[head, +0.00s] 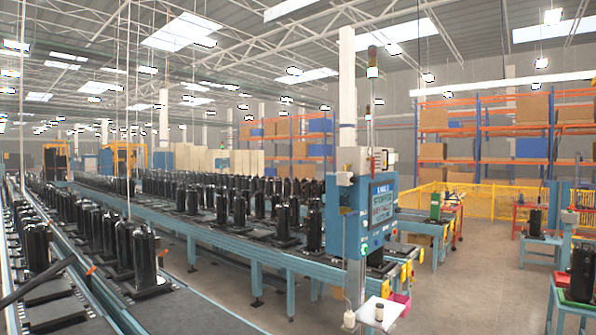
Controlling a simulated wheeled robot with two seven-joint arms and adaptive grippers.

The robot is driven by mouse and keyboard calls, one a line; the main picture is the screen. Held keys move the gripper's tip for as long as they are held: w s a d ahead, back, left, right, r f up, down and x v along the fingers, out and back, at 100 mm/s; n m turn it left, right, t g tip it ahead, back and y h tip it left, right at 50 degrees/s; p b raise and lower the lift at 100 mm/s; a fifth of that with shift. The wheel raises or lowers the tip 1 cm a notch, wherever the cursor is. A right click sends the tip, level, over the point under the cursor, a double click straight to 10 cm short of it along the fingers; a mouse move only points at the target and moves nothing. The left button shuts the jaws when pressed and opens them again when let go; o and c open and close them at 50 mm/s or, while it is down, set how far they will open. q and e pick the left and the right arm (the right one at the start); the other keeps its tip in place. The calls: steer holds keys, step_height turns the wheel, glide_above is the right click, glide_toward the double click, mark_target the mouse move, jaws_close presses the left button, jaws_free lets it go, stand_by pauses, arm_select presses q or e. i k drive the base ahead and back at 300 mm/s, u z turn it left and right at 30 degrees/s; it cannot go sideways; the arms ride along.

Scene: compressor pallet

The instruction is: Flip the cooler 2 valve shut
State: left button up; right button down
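I cannot make out a valve or a label for cooler 2 anywhere in the head view. Black cylindrical compressors stand upright in rows on the conveyors; a near one (145,262) is on the left line, on a flat dark base. A blue control panel (382,215) with a lit screen is mounted on a post right of centre. Neither of my grippers shows in this view.
A long conveyor (270,250) with teal legs runs through the middle. A near conveyor surface (195,312) fills the lower left. A small white shelf (385,310) juts out below the panel. Open grey floor (460,290) lies at right, before yellow fencing (508,200).

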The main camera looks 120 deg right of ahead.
mark_target(373, 168)
steer(key=k, duration=2.05)
steer(key=z, duration=3.85)
steer(key=i, duration=1.65)
steer(key=z, duration=0.5)
steer(key=k, duration=0.55)
steer(key=z, duration=1.1)
steer(key=i, duration=0.9)
steer(key=z, duration=0.05)
